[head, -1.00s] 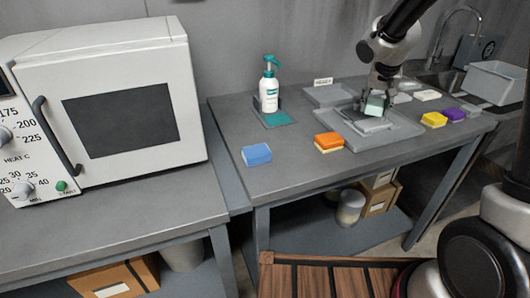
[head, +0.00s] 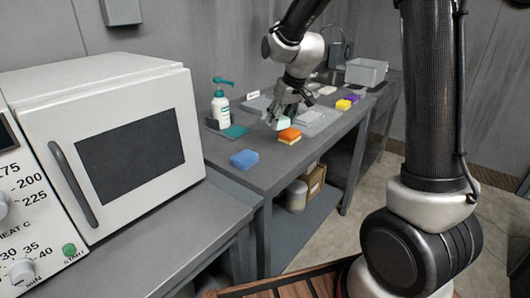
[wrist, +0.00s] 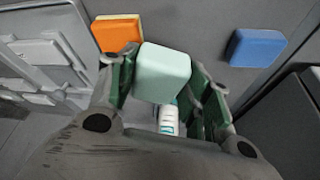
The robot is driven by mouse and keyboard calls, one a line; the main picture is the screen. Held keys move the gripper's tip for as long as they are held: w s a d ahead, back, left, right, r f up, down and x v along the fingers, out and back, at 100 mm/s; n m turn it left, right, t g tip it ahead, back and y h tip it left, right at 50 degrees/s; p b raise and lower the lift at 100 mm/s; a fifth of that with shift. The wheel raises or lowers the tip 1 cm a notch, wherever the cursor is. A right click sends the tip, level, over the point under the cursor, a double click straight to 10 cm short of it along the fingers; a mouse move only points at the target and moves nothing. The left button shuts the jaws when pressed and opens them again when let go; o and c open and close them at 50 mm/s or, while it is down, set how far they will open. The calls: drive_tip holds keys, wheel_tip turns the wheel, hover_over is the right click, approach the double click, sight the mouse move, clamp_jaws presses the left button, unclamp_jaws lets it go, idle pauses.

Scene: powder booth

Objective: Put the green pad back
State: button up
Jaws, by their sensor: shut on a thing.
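The pale green pad (wrist: 163,72) is between the fingers of my gripper (wrist: 160,85) in the wrist view. My gripper is shut on it. In the head view my gripper (head: 280,118) holds the pad (head: 281,124) low over the bench, just behind the orange and yellow sponge. Whether the pad touches the bench I cannot tell. A green patch on a dark tray (head: 236,131) lies by the white pump bottle (head: 221,108), left of my gripper.
The orange sponge (head: 289,134) and the blue sponge (head: 244,158) lie near the bench's front edge. Yellow (head: 343,104) and purple sponges (head: 353,98) lie farther right, by a grey tray (head: 314,120). A white oven (head: 110,145) stands at left.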

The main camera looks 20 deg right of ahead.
drive_tip(key=a+f+n, duration=0.2)
drive_tip(key=a+f+n+y, duration=0.1)
drive_tip(key=shift+s+a+f+n+g, duration=0.15)
drive_tip(key=shift+s+f+n+g, duration=0.15)
drive_tip(key=shift+f+n+g, duration=0.1)
drive_tip(key=shift+f, duration=2.2)
drive_tip(key=o, duration=1)
drive_tip(key=shift+f, duration=0.15)
